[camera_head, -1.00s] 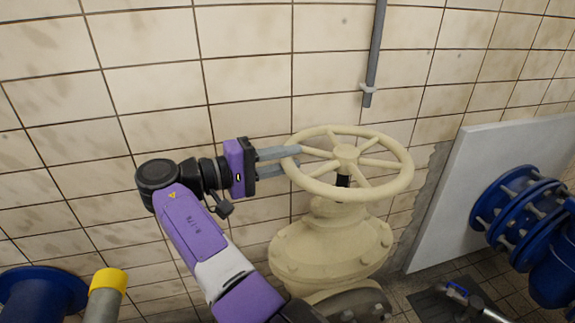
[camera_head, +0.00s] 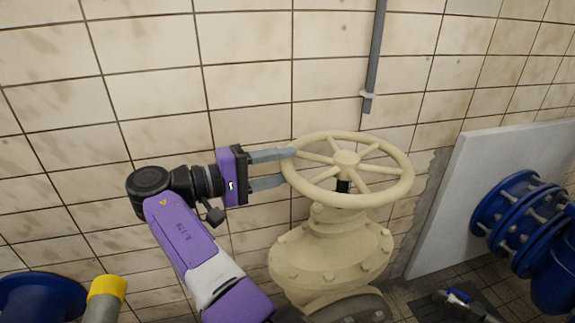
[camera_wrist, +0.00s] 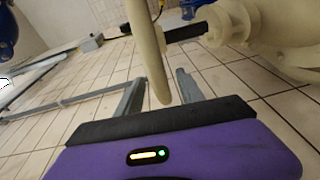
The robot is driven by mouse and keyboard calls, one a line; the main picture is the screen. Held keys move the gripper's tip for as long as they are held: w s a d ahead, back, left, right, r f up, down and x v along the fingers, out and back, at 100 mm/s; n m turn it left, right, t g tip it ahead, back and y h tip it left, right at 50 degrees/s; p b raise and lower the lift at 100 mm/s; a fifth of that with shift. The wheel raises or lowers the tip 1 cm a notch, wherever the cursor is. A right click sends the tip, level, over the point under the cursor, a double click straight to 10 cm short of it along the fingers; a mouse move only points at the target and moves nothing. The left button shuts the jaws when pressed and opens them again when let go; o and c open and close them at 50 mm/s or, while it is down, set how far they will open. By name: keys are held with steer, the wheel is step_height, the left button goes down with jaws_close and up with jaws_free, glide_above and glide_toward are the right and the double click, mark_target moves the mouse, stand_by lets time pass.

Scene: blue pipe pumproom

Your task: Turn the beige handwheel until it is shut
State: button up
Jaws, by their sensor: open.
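The beige handwheel (camera_head: 345,158) sits flat on top of a beige valve body (camera_head: 332,255), on a dark stem. My gripper (camera_head: 285,168) is at the left edge of the rim, coming from the left. Its two grey fingers are apart, one above and one below the rim in the head view. In the wrist view the handwheel rim (camera_wrist: 150,55) passes between the open fingers of my gripper (camera_wrist: 160,95), with a gap on both sides. The rim looks untouched by the fingers, though the exact depth is hard to tell.
A tiled wall (camera_head: 150,80) stands close behind the wheel, with a grey vertical pipe (camera_head: 375,55) above. A blue flanged pipe (camera_head: 520,215) and a white panel (camera_head: 470,190) are at right. A yellow-topped post (camera_head: 107,288) is at lower left.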

steer(key=v, duration=0.6)
steer(key=shift+a+b, duration=0.15)
steer(key=shift+b, duration=0.2)
steer(key=shift+s, duration=0.1)
